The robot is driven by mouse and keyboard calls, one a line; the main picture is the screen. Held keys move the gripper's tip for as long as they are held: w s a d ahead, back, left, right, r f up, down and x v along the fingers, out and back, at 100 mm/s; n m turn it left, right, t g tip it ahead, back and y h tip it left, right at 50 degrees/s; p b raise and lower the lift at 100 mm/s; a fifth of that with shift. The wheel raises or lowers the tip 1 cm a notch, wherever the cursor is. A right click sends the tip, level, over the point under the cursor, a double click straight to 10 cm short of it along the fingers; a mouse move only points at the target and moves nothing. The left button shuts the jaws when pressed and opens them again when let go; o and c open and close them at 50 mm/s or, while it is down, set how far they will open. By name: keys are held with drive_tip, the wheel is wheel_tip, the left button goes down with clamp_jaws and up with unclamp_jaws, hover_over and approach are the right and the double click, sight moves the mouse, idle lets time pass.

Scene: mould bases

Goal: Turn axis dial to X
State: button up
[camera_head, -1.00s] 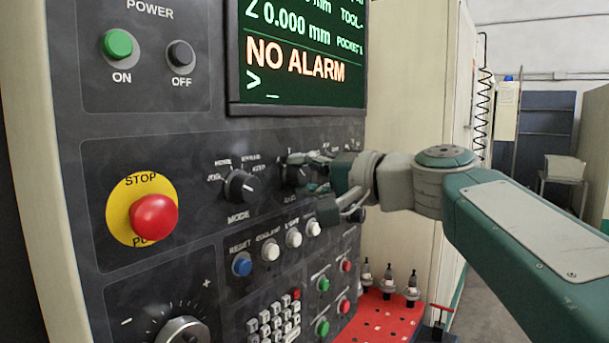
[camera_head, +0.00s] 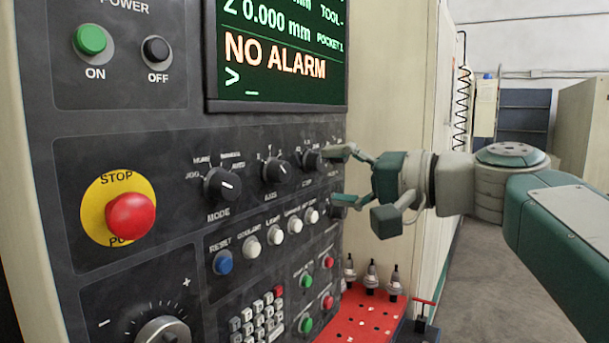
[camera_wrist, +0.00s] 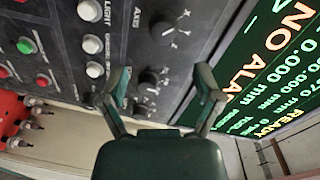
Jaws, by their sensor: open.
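The axis dial (camera_head: 276,170) is a black knob on the dark control panel, between the mode dial and the step dial. Its white mark points toward the right in the head view; I cannot read clearly which letter it meets. It also shows in the wrist view (camera_wrist: 165,30), beyond the fingers, with small letters beside it. My gripper (camera_head: 340,177) is open and empty, to the right of the axis dial and apart from it. In the wrist view my gripper (camera_wrist: 161,76) has its fingers spread, with the step dial (camera_wrist: 148,80) seen between them.
The mode dial (camera_head: 222,185) is left of the axis dial. A row of buttons, including the white light button (camera_head: 274,235), lies below. The red stop button (camera_head: 130,216) is at left and the screen (camera_head: 285,50) above. A red tool tray (camera_head: 365,318) stands low, right of the panel.

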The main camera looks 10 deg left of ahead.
drive_tip(key=shift+v, duration=1.6)
